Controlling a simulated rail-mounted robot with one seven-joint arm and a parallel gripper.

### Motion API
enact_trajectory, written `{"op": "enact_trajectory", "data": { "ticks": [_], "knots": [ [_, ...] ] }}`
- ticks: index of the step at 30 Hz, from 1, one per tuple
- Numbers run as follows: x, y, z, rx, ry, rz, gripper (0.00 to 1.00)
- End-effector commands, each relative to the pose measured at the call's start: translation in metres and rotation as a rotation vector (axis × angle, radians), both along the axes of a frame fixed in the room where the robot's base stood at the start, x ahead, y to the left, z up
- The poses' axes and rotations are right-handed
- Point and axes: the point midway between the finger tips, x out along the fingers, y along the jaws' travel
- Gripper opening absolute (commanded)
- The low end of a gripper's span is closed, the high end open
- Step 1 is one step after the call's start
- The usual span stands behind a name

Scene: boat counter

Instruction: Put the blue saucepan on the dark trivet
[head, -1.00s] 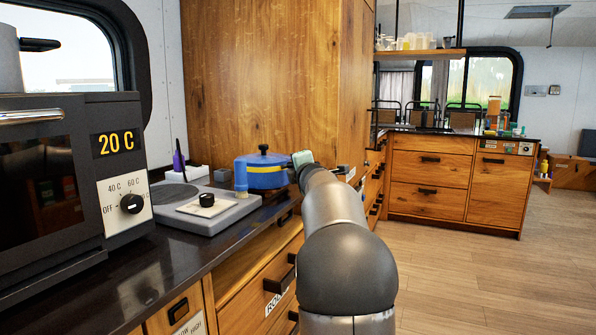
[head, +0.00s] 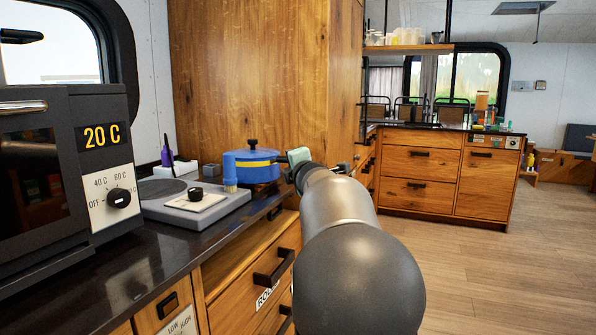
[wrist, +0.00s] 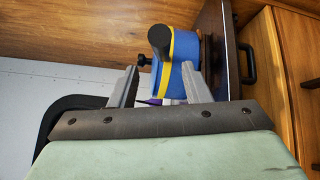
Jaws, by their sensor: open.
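A dark round disc (head: 168,187), perhaps the trivet, lies on a grey slab left of the saucepan.
The grey slab (head: 222,208) also carries a pale square plate with a black knob (head: 195,194). An oven (head: 70,160) stands at the left. A purple item (head: 167,153) is behind the slab. The wooden cabinet wall (head: 260,70) rises behind the saucepan.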

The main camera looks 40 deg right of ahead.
Motion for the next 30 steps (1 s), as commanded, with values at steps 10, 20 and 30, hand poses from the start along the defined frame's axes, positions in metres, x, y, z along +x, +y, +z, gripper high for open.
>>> {"op": "enact_trajectory", "data": {
  "ticks": [10,20,30],
  "knots": [
    [-0.047,0.019,0.002,0.001,-0.001,-0.001,0.43],
    [-0.050,0.021,0.001,0.001,0.000,0.000,0.43],
    [-0.050,0.021,0.001,0.001,0.000,0.000,0.43]
  ]
}}
